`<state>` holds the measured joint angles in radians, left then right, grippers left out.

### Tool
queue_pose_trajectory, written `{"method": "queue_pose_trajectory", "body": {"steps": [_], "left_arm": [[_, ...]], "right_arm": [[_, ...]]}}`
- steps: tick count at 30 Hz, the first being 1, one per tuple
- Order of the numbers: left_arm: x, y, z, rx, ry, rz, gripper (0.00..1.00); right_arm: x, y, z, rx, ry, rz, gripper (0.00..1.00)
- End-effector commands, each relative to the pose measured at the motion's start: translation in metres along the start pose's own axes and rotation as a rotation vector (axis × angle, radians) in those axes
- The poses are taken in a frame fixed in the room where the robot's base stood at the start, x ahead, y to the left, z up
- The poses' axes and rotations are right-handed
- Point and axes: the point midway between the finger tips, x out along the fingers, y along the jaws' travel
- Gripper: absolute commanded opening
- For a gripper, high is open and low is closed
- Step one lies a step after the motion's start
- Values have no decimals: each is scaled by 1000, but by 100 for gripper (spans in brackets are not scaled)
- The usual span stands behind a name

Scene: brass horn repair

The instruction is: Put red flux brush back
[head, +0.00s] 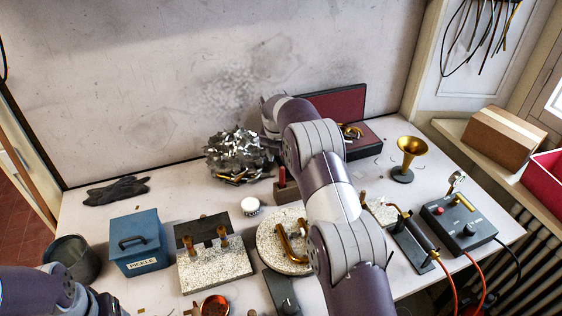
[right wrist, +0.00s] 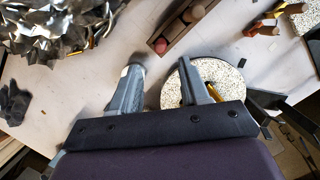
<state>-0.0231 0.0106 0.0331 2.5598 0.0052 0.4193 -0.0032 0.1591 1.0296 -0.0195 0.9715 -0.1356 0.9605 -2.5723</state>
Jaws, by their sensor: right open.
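A red-ended handle, which looks like the red flux brush (head: 282,176), stands upright in a dark wooden rack (head: 287,193) at mid-table in the head view. In the right wrist view its round red end (right wrist: 159,45) shows at the near end of the rack (right wrist: 178,30). My right gripper (right wrist: 160,66) is open, with nothing between its fingers, and its fingertips point towards the red end, apart from it. In the head view my right arm hides much of its gripper (head: 268,146). My left arm shows at the bottom left; its gripper is mostly cut off.
A crumpled metallic heap (head: 238,155) is left of the rack. A round speckled board (head: 270,238) with brass tubing, a blue PICKLE box (head: 138,246) and a speckled block (head: 213,268) stand nearer. A brass horn bell (head: 409,152) stands right.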

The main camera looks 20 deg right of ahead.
Motion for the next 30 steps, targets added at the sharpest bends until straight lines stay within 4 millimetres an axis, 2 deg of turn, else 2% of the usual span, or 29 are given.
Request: {"method": "queue_pose_trajectory", "body": {"steps": [1, 5, 8, 11, 14, 17, 21, 24, 27, 30], "left_arm": [[-6, 0, -1, 0, 0, 0, 68], [-8, 0, -1, 0, 0, 0, 68], [-7, 0, -1, 0, -1, 0, 68], [-7, 0, -1, 0, -1, 0, 68], [-7, 0, -1, 0, -1, 0, 68], [-7, 0, -1, 0, -1, 0, 68], [-7, 0, -1, 0, -1, 0, 68], [-7, 0, -1, 0, -1, 0, 68], [-7, 0, -1, 0, -1, 0, 68], [-7, 0, -1, 0, -1, 0, 68]], "right_arm": [[-9, 0, 1, 0, -1, 1, 45], [-16, 0, -2, 20, 1, 1, 45], [-29, 2, -18, 175, 12, 10, 45], [-51, -1, -53, 500, 38, 20, 45], [-74, -11, -103, 904, 73, 18, 45], [-94, -29, -159, 1313, 108, -1, 45], [-113, -64, -238, 1853, 144, -50, 45], [-119, -89, -284, 2153, 156, -89, 45], [-122, -106, -313, 2348, 158, -119, 45], [-122, -114, -326, 2443, 157, -134, 45]]}}
